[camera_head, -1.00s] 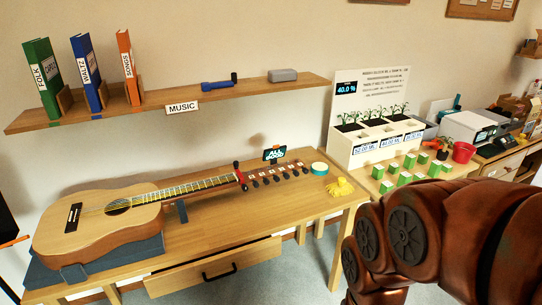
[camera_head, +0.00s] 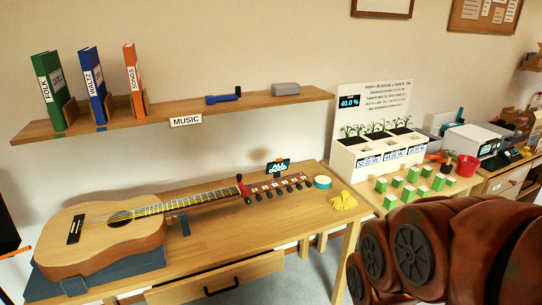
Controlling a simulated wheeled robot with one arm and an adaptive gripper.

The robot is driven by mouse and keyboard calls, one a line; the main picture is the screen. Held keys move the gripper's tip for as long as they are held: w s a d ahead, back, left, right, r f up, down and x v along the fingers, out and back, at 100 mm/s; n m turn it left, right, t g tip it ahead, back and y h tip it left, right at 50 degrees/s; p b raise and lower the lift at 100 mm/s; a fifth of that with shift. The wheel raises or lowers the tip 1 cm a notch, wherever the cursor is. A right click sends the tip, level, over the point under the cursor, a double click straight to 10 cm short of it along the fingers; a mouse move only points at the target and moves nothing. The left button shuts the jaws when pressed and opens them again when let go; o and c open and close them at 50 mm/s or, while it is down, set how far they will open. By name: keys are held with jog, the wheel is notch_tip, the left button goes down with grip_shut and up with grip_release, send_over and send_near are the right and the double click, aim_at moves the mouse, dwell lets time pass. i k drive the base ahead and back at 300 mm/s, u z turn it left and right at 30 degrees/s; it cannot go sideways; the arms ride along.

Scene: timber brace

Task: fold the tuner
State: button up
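The tuner (camera_head: 278,167) is a small dark screen with lit text, standing upright at the head end of the guitar. The guitar (camera_head: 105,226) lies on its back on a blue-grey stand on the wooden table, its neck pointing right, with a row of dark tuning pegs (camera_head: 284,189) at the head. My arm shows at the lower right as reddish-brown links. My gripper is outside the view.
A round teal-rimmed tin (camera_head: 322,181) and a yellow cloth-like item (camera_head: 343,201) sit at the table's right end. A shelf (camera_head: 255,101) with books runs above. Planters (camera_head: 380,150) and small green-and-white boxes (camera_head: 411,174) stand on the neighbouring table. The table's drawer (camera_head: 220,279) is partly open.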

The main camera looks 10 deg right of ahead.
aim_at(280, 164)
jog(key=u, duration=0.2)
jog(key=i, duration=0.9)
jog(key=u, duration=0.45)
